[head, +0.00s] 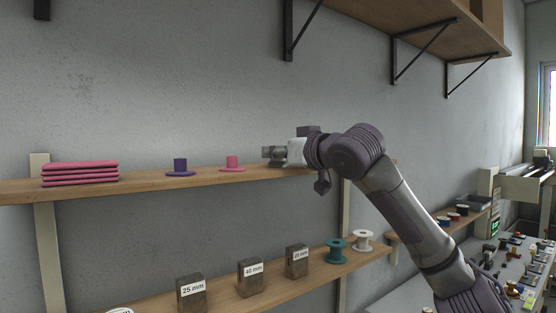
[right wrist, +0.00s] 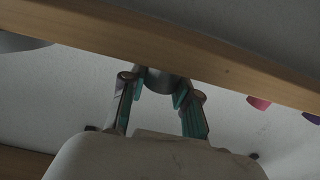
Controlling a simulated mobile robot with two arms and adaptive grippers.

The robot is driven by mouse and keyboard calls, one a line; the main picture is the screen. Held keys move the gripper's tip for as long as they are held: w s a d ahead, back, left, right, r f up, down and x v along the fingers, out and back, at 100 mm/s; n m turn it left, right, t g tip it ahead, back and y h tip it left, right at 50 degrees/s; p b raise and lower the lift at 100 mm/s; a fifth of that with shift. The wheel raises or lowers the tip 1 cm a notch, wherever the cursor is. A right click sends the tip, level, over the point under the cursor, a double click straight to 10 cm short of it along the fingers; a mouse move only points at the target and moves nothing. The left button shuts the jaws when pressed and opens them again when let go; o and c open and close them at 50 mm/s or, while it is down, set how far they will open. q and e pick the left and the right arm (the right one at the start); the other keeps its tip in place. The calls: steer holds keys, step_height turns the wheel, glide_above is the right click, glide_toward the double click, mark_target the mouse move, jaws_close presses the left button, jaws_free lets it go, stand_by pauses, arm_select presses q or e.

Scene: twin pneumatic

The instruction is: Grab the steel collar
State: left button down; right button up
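My right gripper (head: 272,154) is at the upper shelf (head: 215,178) in the head view, reaching in from the right just above the board. In the right wrist view its two fingers with teal pads (right wrist: 161,88) stand on either side of a grey cylinder (right wrist: 160,82), which looks like the steel collar. The pads are close to its sides; whether they press on it I cannot tell. The shelf edge (right wrist: 230,70) hides part of that view. In the head view the collar cannot be told apart from the grey fingers. My left gripper is not in view.
Pink folded cloths (head: 80,173), a purple flanged piece (head: 180,167) and a pink one (head: 232,164) share the upper shelf. Labelled blocks (head: 250,277), a teal spool (head: 335,252) and a white spool (head: 363,241) stand on the lower shelf. A bracketed shelf (head: 420,25) hangs above.

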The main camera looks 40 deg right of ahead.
jaws_close()
